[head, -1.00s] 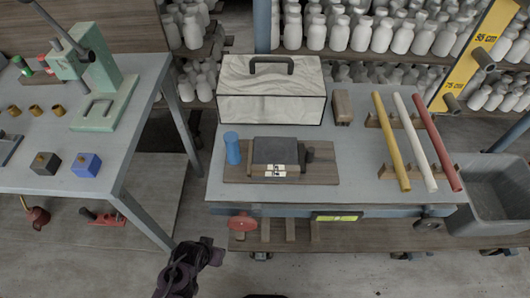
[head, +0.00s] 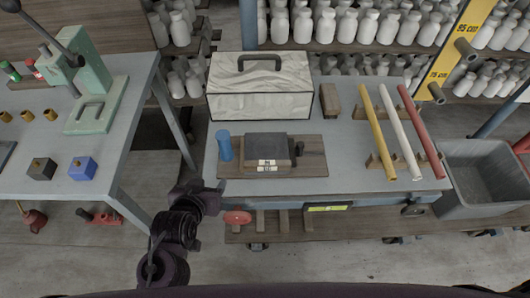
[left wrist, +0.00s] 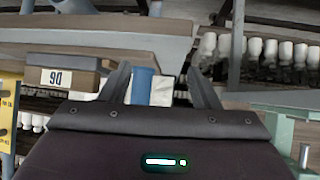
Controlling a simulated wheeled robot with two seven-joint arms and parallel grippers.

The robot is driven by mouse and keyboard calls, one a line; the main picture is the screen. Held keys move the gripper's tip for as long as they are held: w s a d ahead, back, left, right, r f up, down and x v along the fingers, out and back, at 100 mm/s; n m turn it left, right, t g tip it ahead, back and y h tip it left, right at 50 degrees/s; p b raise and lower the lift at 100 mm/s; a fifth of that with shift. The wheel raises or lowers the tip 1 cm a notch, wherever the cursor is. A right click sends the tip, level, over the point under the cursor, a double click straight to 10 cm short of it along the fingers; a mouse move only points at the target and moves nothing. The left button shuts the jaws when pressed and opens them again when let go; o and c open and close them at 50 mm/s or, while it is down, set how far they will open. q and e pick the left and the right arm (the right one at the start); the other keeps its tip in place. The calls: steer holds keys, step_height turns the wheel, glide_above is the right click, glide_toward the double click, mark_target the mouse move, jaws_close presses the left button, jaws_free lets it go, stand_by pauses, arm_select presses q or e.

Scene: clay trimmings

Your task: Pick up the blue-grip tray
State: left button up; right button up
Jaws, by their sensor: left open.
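The blue-grip tray is a wooden board (head: 312,165) on the right-hand bench, with an upright blue cylinder grip (head: 224,146) at its left end. A dark block (head: 266,148) with white labels sits on the board, with a small dark part beside its right side. My left gripper (head: 210,190) is just in front of and left of the tray's left end. In the left wrist view it is open, and the blue grip (left wrist: 143,85) appears between its two fingers, ahead of them; I see no contact. My right gripper is not in view.
A marbled box (head: 262,95) with a handle stands behind the tray. Yellow, white and red rods (head: 402,133) lie on wooden racks to the right. A grey bin (head: 485,185) stands at the far right. The left bench (head: 110,150) holds a green press, beyond a floor gap.

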mark_target(224, 149)
arm_select(q)
steer(key=d+t, duration=0.1)
steer(key=t, duration=0.1)
steer(key=w+d+t, duration=0.1)
steer(key=shift+w+d+n+t, duration=0.1)
steer(key=shift+w+n+t, duration=0.1)
steer(key=shift+n+t, duration=0.2)
steer(key=shift+s+d+r+t+y, duration=0.1)
steer(key=shift+d+r+t+y, duration=0.2)
steer(key=shift+t, duration=0.25)
steer(key=shift+s+d+r+t+y, duration=0.15)
steer(key=shift+d+t+y, duration=0.15)
steer(key=shift+t, duration=0.25)
steer(key=shift+s+d+r+n+t+y, duration=0.15)
steer(key=shift+r+t, duration=0.15)
steer(key=shift+t, duration=0.1)
steer(key=shift+s+d+r+n+t+y, duration=0.15)
steer(key=shift+r+t, duration=0.1)
steer(key=shift+t, duration=0.15)
steer(key=w+p, duration=0.2)
steer(key=w, duration=0.5)
steer(key=shift+w+r, duration=0.1)
steer(key=shift+r, duration=0.05)
steer(key=shift+w, duration=0.3)
steer(key=shift+c, duration=0.5)
jaws_close()
steer(key=shift+r, duration=0.1)
